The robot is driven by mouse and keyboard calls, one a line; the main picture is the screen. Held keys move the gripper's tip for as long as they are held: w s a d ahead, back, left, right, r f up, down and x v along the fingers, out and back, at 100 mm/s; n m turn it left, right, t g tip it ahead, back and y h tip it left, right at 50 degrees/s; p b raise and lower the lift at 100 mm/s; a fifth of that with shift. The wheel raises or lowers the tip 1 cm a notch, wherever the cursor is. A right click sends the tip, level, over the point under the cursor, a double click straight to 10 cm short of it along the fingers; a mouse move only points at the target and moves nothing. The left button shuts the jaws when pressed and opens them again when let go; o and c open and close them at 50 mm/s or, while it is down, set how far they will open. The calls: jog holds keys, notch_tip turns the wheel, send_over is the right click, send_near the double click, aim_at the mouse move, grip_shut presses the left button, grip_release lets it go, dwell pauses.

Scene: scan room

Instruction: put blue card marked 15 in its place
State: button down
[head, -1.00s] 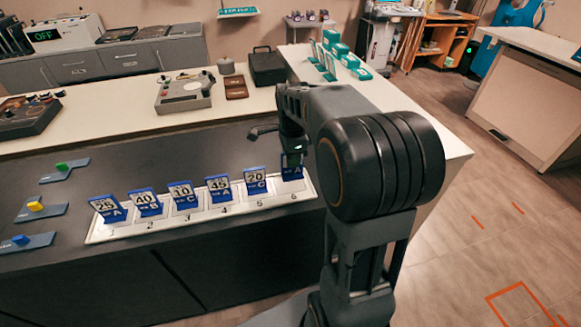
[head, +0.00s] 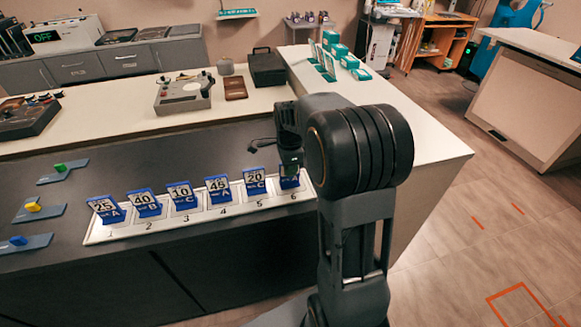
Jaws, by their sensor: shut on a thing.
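My gripper (head: 290,164) is over the right end of the white numbered rack (head: 147,230). It is shut on a blue card (head: 290,183) at position 6. The gripper hides the upper part of this card, so its number cannot be read; a letter A shows low on it. The card looks upright at the slot, but I cannot tell whether it is fully seated. To its left, other blue cards stand in the rack: 25 (head: 106,209), 40 (head: 144,204), 10 (head: 182,195), 45 (head: 219,189) and 20 (head: 255,182), at positions 1 to 5.
Green (head: 63,169), yellow (head: 35,208) and blue (head: 19,241) pieces sit on grey plates at the left. A grey device (head: 184,95) and a black case (head: 267,68) stand behind on the pale counter. The dark surface behind the rack is mostly clear.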

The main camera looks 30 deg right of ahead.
jog(key=shift+f, duration=0.2)
jog(key=c, duration=1.2)
grip_release()
jog(key=shift+o, duration=0.2)
notch_tip(320, 180, up, 12)
jog(key=shift+f+p, duration=0.15)
jog(key=shift+p, duration=0.7)
jog(key=shift+s+a+r, duration=0.15)
jog(key=shift+s+r, duration=0.05)
jog(key=shift+r, duration=0.05)
jog(key=s+a+f+n+t, duration=0.1)
jog(key=s+a+f+n, duration=0.2)
jog(key=s+n, duration=0.4)
jog(key=s+a+f+n+t, duration=0.2)
jog(key=s+a+n, duration=0.4)
jog(key=n, duration=0.7)
jog(key=shift+s+f, duration=0.65)
jog(key=shift+s, duration=0.6)
